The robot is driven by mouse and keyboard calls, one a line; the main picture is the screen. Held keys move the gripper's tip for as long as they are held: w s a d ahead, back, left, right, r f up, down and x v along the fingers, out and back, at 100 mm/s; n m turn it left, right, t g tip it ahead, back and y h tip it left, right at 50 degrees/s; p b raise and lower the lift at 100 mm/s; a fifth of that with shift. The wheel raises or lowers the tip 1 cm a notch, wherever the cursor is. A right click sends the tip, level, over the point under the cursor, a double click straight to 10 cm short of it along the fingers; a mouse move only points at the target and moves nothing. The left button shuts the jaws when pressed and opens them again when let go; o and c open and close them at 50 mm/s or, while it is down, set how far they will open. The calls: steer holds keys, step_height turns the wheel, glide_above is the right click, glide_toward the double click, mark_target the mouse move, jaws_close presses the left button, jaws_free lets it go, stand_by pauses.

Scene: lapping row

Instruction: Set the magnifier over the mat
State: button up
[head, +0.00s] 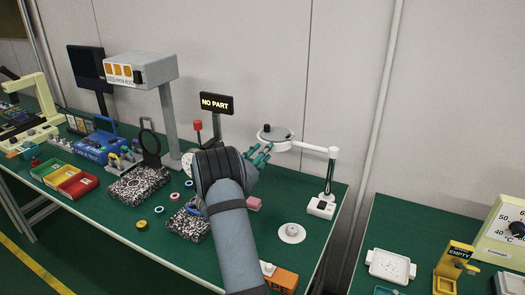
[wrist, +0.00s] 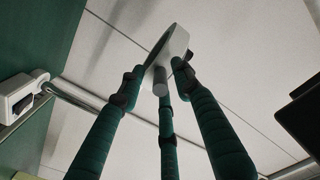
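The magnifier (head: 330,165) stands on a white base at the bench's right end. Its pale arm reaches left to a round grey head (head: 275,134). My gripper (head: 267,152) is just in front of and below this head, teal fingers spread towards it. In the wrist view, the head's rim and a short grey stub (wrist: 160,80) show among my three fingertips (wrist: 160,78). Gaps show between stub and side fingers, so the gripper looks open; contact is unclear. I cannot pick out the mat with certainty; my arm covers part of the bench.
Speckled blocks (head: 139,184) stand left of my arm. A "NO PART" sign (head: 216,103) stands behind. Bench around the disc is clear.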

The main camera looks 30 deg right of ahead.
steer(key=shift+c, duration=1)
jaws_close()
